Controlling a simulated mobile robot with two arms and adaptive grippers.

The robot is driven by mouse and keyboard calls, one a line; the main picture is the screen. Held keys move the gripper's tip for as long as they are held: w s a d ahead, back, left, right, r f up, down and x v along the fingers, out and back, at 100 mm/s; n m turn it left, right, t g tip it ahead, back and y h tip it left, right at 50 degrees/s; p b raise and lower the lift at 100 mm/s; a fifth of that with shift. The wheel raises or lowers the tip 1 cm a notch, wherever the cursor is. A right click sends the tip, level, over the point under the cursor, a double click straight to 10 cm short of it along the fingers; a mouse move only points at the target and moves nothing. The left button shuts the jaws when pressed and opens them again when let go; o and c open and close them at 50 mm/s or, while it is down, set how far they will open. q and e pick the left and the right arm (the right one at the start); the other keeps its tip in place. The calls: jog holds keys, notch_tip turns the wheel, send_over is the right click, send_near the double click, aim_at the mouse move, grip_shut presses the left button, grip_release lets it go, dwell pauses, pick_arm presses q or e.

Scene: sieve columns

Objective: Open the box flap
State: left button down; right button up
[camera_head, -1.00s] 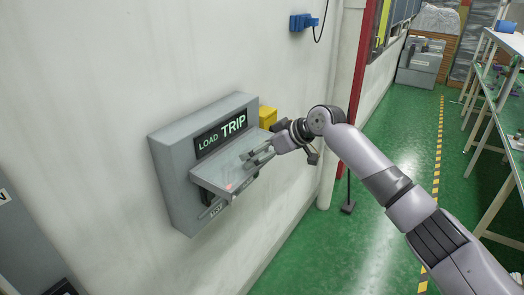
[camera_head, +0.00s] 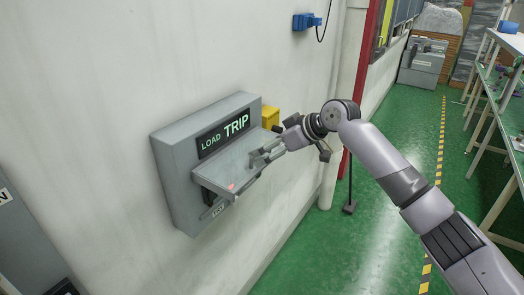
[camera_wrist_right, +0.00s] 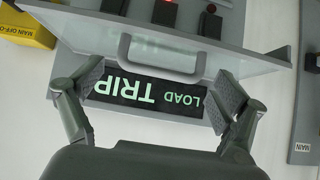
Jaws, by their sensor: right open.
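A grey box (camera_head: 172,178) is mounted on the white wall, with a black LOAD TRIP sign (camera_head: 223,133) on its front. A flap (camera_head: 222,177) sticks out from the box below the sign, tilted away from the front. In the right wrist view the box appears upside down, and the flap's pale panel (camera_wrist_right: 90,30) carries a grey handle (camera_wrist_right: 160,70). My right gripper (camera_head: 266,154) is at the flap's right part. My left gripper is not in view.
A yellow box (camera_head: 270,117) is on the wall just behind the grey box. Another grey cabinet (camera_head: 30,245) is at the lower left. A blue wall device (camera_head: 306,21) hangs higher up.

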jog(key=v, duration=0.8)
jog(key=shift+d, duration=0.1)
